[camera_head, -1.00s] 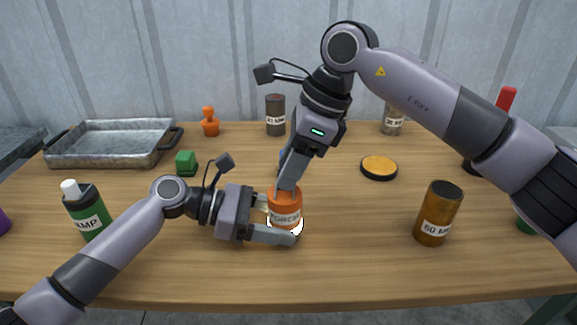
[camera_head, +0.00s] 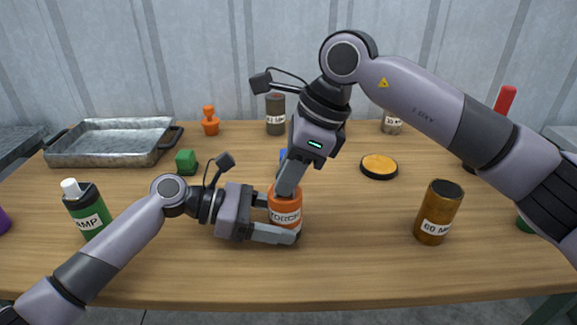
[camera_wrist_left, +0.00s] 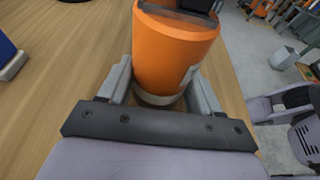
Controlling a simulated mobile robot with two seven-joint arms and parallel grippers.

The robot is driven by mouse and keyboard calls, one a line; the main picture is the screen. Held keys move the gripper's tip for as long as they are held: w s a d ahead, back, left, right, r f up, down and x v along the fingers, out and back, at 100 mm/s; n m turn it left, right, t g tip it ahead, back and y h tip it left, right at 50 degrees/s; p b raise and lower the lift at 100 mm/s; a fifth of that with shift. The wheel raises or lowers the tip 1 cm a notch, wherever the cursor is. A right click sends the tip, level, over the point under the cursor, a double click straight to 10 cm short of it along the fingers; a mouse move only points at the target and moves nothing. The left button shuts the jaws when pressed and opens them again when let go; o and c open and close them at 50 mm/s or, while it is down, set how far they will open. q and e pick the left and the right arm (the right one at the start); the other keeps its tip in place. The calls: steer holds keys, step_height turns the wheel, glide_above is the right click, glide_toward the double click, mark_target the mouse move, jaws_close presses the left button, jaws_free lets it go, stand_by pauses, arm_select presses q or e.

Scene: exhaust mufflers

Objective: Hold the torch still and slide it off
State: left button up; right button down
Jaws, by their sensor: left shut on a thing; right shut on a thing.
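The torch (camera_head: 285,213) is an orange cylinder with a label reading TORCH, standing upright on the table in the middle of the head view. My left gripper (camera_head: 272,220) is shut on its lower body from the left. In the left wrist view the orange torch (camera_wrist_left: 172,48) sits between the left fingers, with a pale band low on it. My right gripper (camera_head: 289,180) reaches down from above and is shut on the top of the torch. Its fingers hide most of that top, so I cannot tell whether any part is separated.
An amber jar (camera_head: 438,212) stands to the right, with a yellow-topped black disc (camera_head: 379,166) behind it. A green bottle (camera_head: 86,211) stands left beside my left arm. The front table strip is clear.

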steer(key=shift+s, duration=0.4)
steer(key=c, duration=1)
jaws_free()
steer(key=shift+c, duration=0.2)
steer(key=shift+r, duration=0.15)
steer(key=shift+d+r, duration=0.1)
steer(key=shift+r, duration=0.2)
steer(key=v, duration=1.1)
steer(key=shift+d, duration=0.1)
